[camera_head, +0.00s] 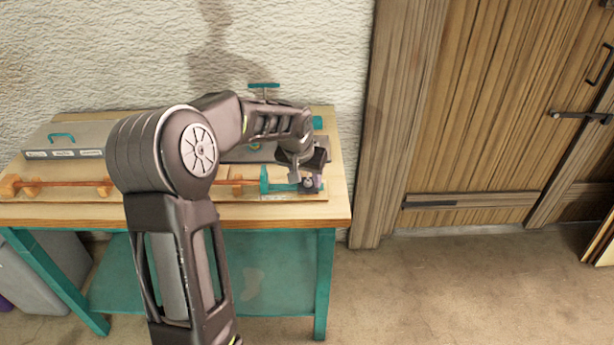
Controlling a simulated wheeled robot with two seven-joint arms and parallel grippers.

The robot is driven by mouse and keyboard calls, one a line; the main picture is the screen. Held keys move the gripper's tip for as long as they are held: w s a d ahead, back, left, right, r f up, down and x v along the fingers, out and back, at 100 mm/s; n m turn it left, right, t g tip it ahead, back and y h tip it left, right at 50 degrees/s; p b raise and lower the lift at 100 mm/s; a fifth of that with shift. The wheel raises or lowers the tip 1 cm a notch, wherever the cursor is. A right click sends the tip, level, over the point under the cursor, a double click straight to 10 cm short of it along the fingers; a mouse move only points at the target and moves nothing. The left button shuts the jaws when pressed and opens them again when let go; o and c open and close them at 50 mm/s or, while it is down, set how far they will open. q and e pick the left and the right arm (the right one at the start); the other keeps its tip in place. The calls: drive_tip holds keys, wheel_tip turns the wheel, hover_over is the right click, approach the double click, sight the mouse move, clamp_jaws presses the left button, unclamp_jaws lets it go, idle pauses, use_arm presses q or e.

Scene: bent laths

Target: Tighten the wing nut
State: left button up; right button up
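My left arm reaches over the workbench, and my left gripper (306,178) points down at its right end. The gripper is at a small dark purplish part (310,187) beside a teal clamp or bracket (266,181). This part may hold the wing nut, but I cannot make out the nut's wings. The fingers are small and partly hidden, so I cannot tell whether they are open or shut on it. A thin reddish-brown lath (68,183) runs along the front of the bench through orange wooden blocks (104,187). My arm hides its middle. My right gripper is not in view.
The wooden bench top (60,212) stands on teal legs (322,290). A grey case with a teal handle (62,138) lies at the back left. A teal T-shaped handle (264,86) stands up behind my arm. A wooden door (480,100) and open floor lie to the right.

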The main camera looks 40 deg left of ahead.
use_arm(q)
drive_tip(key=shift+c, duration=0.2)
clamp_jaws()
